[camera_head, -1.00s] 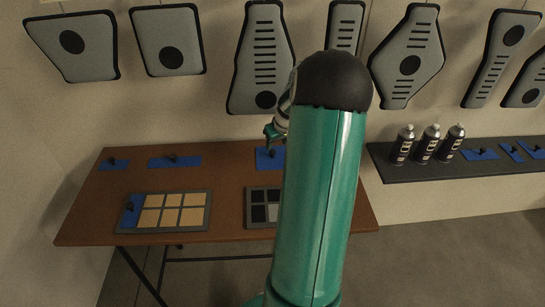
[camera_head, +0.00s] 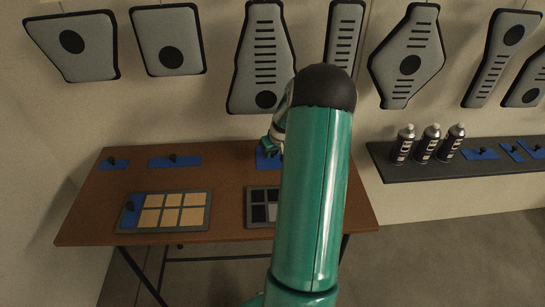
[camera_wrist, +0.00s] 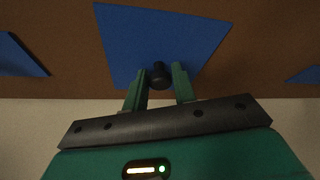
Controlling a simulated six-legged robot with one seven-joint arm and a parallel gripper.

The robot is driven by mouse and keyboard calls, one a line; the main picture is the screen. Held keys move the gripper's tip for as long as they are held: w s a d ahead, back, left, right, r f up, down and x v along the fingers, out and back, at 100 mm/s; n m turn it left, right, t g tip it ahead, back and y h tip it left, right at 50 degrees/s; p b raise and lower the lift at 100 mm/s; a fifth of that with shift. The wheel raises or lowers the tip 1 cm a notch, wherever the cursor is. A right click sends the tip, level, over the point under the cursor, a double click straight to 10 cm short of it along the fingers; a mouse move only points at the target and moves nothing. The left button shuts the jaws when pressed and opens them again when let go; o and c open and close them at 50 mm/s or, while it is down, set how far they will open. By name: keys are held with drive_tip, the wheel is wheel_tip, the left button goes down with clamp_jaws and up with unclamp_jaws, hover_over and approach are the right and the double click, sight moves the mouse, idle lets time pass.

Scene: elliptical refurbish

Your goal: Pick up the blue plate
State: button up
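A blue plate (camera_wrist: 160,38) with a black knob (camera_wrist: 159,75) lies on the brown table and fills the upper middle of the wrist view. My gripper (camera_wrist: 160,84) is open, with its green fingers on either side of the knob. Gaps show between the fingers and the knob. In the head view the same plate (camera_head: 263,161) is at the back of the table, mostly hidden by my gripper and arm. My gripper (camera_head: 268,150) points down at it there.
Other blue plates with knobs lie at the table's back left (camera_head: 175,161) and far left (camera_head: 114,165). A tray of tan squares (camera_head: 206,199) and a tray of dark squares (camera_head: 249,208) lie in front. Spray cans (camera_head: 429,144) stand on the right shelf.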

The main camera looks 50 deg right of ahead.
drive_tip(key=shift+c, duration=1.3)
